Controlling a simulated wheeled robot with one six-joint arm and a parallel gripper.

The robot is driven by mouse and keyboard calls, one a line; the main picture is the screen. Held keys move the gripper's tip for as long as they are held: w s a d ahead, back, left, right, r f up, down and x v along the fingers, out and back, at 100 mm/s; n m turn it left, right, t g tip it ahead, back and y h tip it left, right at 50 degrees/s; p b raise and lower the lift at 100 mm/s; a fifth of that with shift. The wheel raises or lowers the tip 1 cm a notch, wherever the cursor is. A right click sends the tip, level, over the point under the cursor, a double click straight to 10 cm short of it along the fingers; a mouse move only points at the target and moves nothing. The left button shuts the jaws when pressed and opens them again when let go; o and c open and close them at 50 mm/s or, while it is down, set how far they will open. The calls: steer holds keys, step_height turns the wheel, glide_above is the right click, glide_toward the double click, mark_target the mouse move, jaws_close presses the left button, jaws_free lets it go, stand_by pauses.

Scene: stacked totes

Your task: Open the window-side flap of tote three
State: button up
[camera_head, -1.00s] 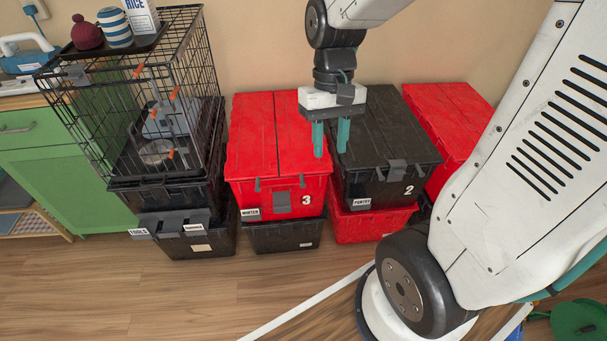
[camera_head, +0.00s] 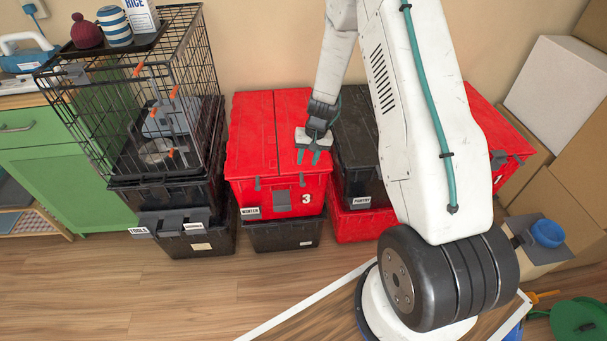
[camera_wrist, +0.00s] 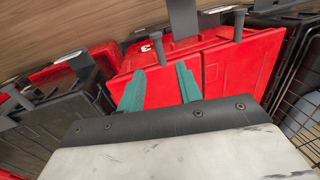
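Tote three (camera_head: 262,185) is red, with a white 3 and a grey latch on its front, and sits on a black tote. Its lid has a left flap (camera_head: 250,130) and a right flap (camera_head: 303,115); both lie flat and shut, with a seam between. No window shows, so I cannot tell which flap is window-side. My gripper (camera_head: 308,157) has teal fingers, open and empty, over the right flap near its front edge. In the wrist view the open fingers (camera_wrist: 161,88) are over the red lid (camera_wrist: 228,68). Contact cannot be told.
A wire crate (camera_head: 120,110) with a tray (camera_head: 115,42) of items on top stands to the left. Black tote two (camera_head: 358,130) is close on the right, partly behind my arm. Another red tote (camera_head: 500,140) and cardboard boxes (camera_head: 575,160) are farther right. The front floor (camera_head: 150,295) is clear.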

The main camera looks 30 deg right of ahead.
mark_target(302, 178)
steer(key=f, duration=0.2)
steer(key=a+f, duration=0.1)
steer(key=f, duration=0.4)
steer(key=shift+w+a+f, duration=0.2)
steer(key=shift+w+f, duration=0.1)
steer(key=shift+f, duration=0.05)
jaws_close()
